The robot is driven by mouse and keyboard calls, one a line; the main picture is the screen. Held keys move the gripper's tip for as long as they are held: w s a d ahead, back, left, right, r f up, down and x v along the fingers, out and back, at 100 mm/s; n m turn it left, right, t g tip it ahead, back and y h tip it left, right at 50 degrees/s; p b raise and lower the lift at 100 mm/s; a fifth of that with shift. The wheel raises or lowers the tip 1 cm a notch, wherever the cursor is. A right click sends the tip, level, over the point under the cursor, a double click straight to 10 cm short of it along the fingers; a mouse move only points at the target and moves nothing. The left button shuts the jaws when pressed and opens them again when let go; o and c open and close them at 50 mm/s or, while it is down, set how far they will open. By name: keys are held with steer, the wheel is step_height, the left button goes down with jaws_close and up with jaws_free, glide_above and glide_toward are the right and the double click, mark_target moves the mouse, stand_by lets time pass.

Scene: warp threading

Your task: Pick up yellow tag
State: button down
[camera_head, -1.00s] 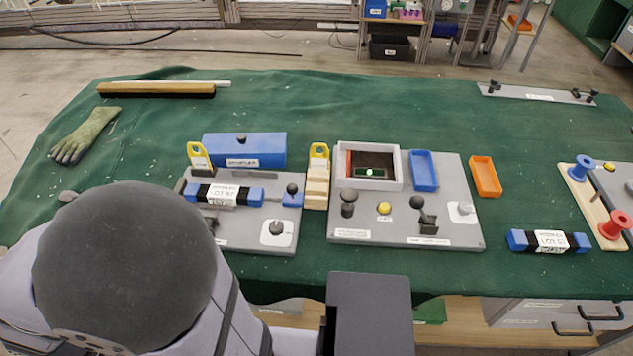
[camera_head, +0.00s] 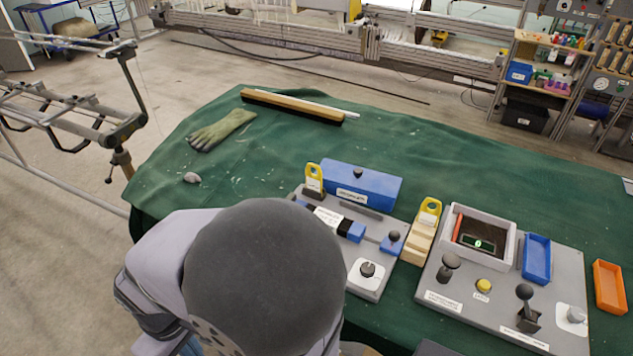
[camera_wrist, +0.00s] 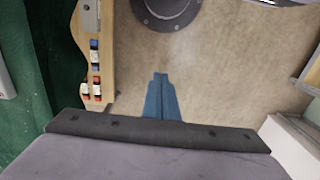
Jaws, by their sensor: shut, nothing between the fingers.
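Two yellow tags with holes show in the head view. One yellow tag (camera_head: 314,178) stands upright at the back of the left grey board, beside a blue box. The other yellow tag (camera_head: 429,210) stands upright at the top of a stepped wooden block (camera_head: 416,244) between the two boards. My gripper (camera_wrist: 160,77) shows in the wrist view with its blue fingers together and empty, over bare floor and away from both tags. It is out of the head view, where my large rounded arm link hides part of the left board. No tag shows in the wrist view.
The blue box (camera_head: 360,184) is behind the left board. The right board holds a grey bin (camera_head: 507,246), a blue tray (camera_head: 537,259) and upright knobs. An orange tray (camera_head: 608,287) lies farther right. A glove (camera_head: 222,130) and a brush (camera_head: 292,106) lie on open green cloth.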

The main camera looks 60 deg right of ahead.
stand_by(0.4)
steer(key=c, duration=1.9)
jaws_free()
steer(key=shift+o, duration=0.2)
